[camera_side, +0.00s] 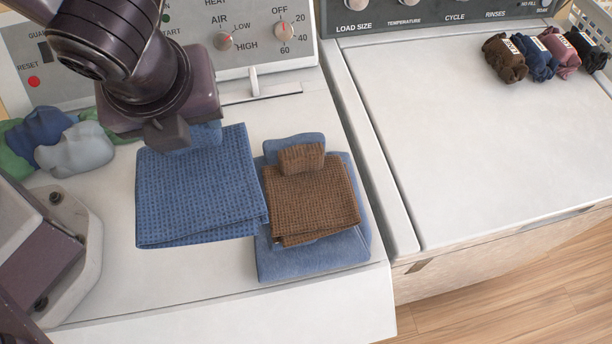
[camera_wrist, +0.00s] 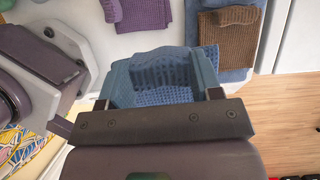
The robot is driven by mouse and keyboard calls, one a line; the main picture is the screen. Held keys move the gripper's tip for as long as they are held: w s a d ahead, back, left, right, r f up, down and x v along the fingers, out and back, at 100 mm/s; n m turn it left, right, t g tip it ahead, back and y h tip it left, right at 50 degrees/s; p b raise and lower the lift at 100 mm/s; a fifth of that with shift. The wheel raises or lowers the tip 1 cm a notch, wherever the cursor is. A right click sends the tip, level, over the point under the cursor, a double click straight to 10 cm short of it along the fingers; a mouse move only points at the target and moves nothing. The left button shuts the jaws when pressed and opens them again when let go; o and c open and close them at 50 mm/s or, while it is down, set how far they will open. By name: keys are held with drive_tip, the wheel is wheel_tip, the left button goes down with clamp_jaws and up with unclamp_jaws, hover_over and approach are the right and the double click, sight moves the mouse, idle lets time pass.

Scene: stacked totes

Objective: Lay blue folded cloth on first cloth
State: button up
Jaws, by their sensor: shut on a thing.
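My gripper (camera_side: 188,136) is shut on the tab of a blue folded cloth (camera_side: 200,200) with a waffle weave, left of centre in the side view. The wrist view shows the blue cloth (camera_wrist: 160,75) between the fingers. Whether it touches the surface below is unclear. To its right, a brown folded cloth (camera_side: 312,205) with an upright tab lies on a lighter blue folded cloth (camera_side: 312,262). The brown cloth (camera_wrist: 232,35) also shows at the top right in the wrist view.
Grey, blue and green bundled cloths (camera_side: 75,150) lie at the left. The wrist view shows a purple cloth (camera_wrist: 146,14) at the top, which I cannot see in the side view. Several rolled cloths (camera_side: 540,55) sit on the right-hand machine, whose white top (camera_side: 460,130) is mostly clear.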

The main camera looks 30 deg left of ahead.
drive_tip(key=w+d+f, duration=0.6)
drive_tip(key=w, duration=0.1)
drive_tip(key=w+d+f, duration=0.3)
drive_tip(key=shift+w+f, duration=0.2)
drive_tip(key=shift+f, duration=0.15)
drive_tip(key=shift+w+f, duration=0.1)
drive_tip(key=shift+f, duration=1.55)
drive_tip(key=shift+f, duration=0.1)
drive_tip(key=o, duration=0.9)
drive_tip(key=v, duration=1.2)
drive_tip(key=shift+a, duration=0.15)
